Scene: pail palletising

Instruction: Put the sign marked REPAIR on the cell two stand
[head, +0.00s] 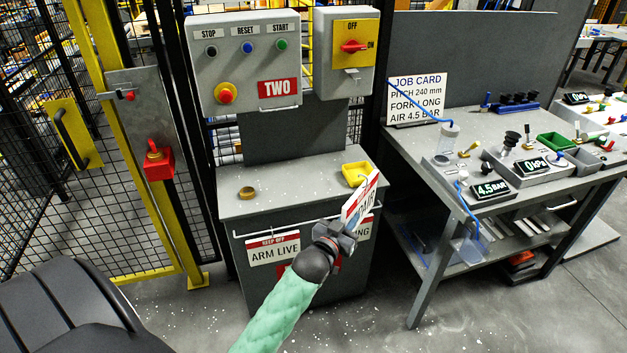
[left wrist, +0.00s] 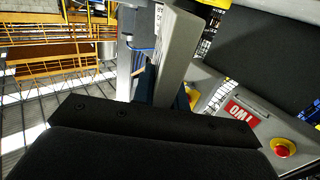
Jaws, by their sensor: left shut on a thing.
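The REPAIR sign (head: 359,203), white with a red top band, is tilted in front of the cell two stand; only the last letters of its word read. My left gripper (head: 343,234) is shut on its lower part and holds it near the stand's front right edge. The cell two stand (head: 290,185) has a grey top and a control box (head: 243,63) with a red TWO label, which also shows in the left wrist view (left wrist: 238,111). The sign cannot be made out clearly in the left wrist view. My right gripper is not in view.
An ARM LIVE sign (head: 273,250) and a partly hidden sign (head: 363,231) hang on the stand's front. A yellow tray (head: 356,174) and a small brass-coloured round piece (head: 246,193) sit on its top. A workbench (head: 420,150) stands right, a mesh fence left.

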